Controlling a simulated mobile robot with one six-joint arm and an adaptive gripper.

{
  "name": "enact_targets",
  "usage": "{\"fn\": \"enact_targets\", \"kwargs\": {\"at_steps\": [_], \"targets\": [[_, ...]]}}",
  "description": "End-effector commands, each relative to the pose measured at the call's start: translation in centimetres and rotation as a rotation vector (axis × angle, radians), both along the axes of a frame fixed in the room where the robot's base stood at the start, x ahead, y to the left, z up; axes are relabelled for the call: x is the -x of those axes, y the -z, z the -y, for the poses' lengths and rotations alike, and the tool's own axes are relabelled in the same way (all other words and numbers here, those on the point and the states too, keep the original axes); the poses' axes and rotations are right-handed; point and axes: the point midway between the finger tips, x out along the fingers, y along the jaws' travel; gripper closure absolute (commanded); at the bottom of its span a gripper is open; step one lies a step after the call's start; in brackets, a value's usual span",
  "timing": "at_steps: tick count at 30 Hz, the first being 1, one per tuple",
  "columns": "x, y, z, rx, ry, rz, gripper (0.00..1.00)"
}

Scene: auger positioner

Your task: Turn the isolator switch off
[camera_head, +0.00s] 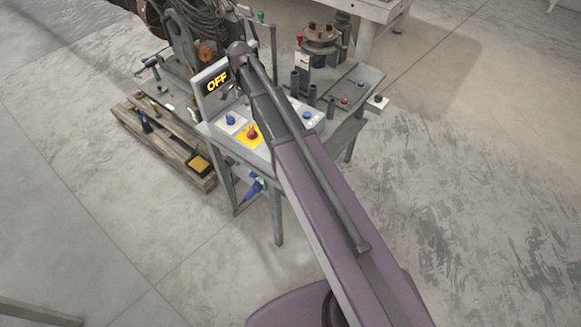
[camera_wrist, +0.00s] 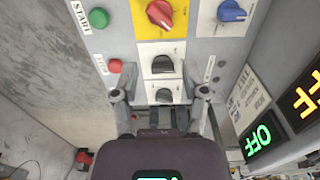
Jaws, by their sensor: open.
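A red rotary switch (camera_wrist: 160,13) on a yellow plate, which looks like the isolator switch, is at the top of the wrist view. Its handle sits at a slant, and its label is not legible. It also shows on the sloped control panel in the head view (camera_head: 252,133). My gripper (camera_wrist: 163,88) is open and empty in the wrist view. Its fingers are apart on either side of two black knobs (camera_wrist: 162,66), below the red switch in the picture. I cannot tell whether they touch the panel. In the head view my arm hides part of the panel.
A blue knob (camera_wrist: 231,11), green START button (camera_wrist: 98,17) and red button (camera_wrist: 115,65) surround the switch. A display box (camera_head: 217,84) reading OFF stands upright at the panel's back. A wooden pallet (camera_head: 165,140) lies left of the bench. The floor in front is clear.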

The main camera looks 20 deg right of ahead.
Motion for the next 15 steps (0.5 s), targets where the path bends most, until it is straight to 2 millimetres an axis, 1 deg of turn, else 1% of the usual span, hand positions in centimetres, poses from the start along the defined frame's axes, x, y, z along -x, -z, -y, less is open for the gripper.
{"fn": "enact_targets", "kwargs": {"at_steps": [2,4,11,15], "targets": [[0.0,-0.7,0.0,0.000,0.000,0.000,0.43],[0.7,0.1,0.3,0.000,-0.016,0.000,0.43],[2.7,1.3,1.2,0.000,-0.099,0.000,0.43],[4.2,2.2,1.9,0.000,-0.160,0.000,0.43]]}}
